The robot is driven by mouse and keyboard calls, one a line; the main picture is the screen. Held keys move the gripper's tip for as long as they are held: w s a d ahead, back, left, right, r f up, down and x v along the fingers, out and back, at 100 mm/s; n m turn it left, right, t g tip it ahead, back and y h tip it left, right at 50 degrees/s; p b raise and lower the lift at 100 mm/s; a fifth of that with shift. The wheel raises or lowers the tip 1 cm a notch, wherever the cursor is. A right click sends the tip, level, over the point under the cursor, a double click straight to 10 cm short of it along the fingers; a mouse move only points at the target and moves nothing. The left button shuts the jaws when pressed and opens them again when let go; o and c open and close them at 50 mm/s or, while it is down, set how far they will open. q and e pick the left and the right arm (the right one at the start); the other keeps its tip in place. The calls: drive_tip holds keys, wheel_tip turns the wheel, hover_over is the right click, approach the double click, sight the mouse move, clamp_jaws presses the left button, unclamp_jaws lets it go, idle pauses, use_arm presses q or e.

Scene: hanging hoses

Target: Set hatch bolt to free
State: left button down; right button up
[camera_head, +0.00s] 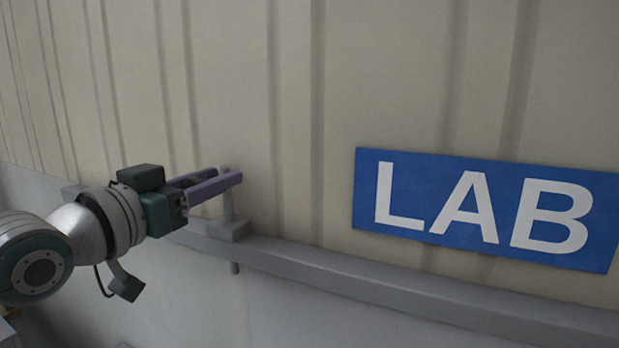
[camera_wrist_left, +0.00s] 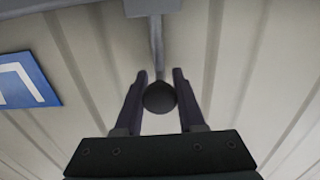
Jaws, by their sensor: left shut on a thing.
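The hatch bolt (camera_head: 228,208) is a grey upright rod in a small block on the wall's grey rail, with a short end showing below the rail. In the left wrist view its dark round knob (camera_wrist_left: 159,98) sits between the two fingers, and the rod runs from it to a grey block (camera_wrist_left: 152,6). My left gripper (camera_head: 229,178) comes from the left with purple fingers level with the upper part of the bolt. It is shut on the bolt, near its knob. The fingers partly hide the bolt's top in the head view. My right gripper is not in view.
A grey rail (camera_head: 330,270) runs along the ribbed beige wall (camera_head: 400,80). A blue sign reading LAB (camera_head: 485,208) is on the wall to the right of the bolt. The space in front of the wall between bolt and sign is clear.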

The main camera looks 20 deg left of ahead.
use_arm(q)
wheel_tip(320, 180, up, 5)
drive_tip(key=p, duration=0.2)
drive_tip(key=shift+f+p, duration=0.15)
drive_tip(key=shift+p, duration=0.2)
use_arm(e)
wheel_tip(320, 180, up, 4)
use_arm(q)
drive_tip(key=c, duration=0.9)
unclamp_jaws()
drive_tip(key=o, duration=0.4)
drive_tip(key=shift+f, duration=0.1)
drive_tip(key=shift+c, duration=0.2)
drive_tip(key=shift+s+f, duration=0.1)
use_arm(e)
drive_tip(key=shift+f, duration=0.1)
